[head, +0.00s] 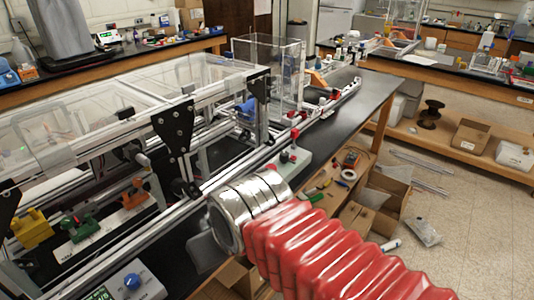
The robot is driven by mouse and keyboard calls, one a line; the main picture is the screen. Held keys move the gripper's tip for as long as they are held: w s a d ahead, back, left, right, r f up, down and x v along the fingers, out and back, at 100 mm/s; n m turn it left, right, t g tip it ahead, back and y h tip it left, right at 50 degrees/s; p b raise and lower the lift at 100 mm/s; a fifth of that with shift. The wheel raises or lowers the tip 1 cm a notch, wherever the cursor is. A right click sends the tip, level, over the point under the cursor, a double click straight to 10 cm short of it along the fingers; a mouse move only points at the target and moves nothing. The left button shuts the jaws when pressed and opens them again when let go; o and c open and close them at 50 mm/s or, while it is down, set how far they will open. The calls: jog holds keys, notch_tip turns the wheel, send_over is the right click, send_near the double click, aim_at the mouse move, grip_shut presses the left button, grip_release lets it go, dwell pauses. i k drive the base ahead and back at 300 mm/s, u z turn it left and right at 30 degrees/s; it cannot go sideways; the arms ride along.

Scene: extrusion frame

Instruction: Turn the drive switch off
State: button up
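My arm comes in from the lower right in a red ribbed sleeve with silver rings at its end. Beyond the rings, a grey part that may belong to my gripper (206,250) shows above the black bench; its fingers cannot be made out. A small pale control box (288,160) with a red-topped lever and dark knobs sits on the bench just beyond the silver rings, apart from them. A second box (135,284) with a blue knob and a lit display stands at the lower left. No label tells which one carries the drive switch, and its position cannot be read.
An aluminium extrusion frame (130,225) with clear panels fills the left side. Yellow, green and orange clamp-like parts (82,227) sit inside it. The black bench (362,100) runs to the back right. Cardboard boxes (385,200) stand below it, and floor is open at the right.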

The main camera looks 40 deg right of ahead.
aim_at(285, 156)
jog(key=u, duration=1.55)
jog(key=k, duration=1.15)
jog(key=z, duration=1.35)
jog(key=i, duration=0.15)
jog(key=u, duration=0.1)
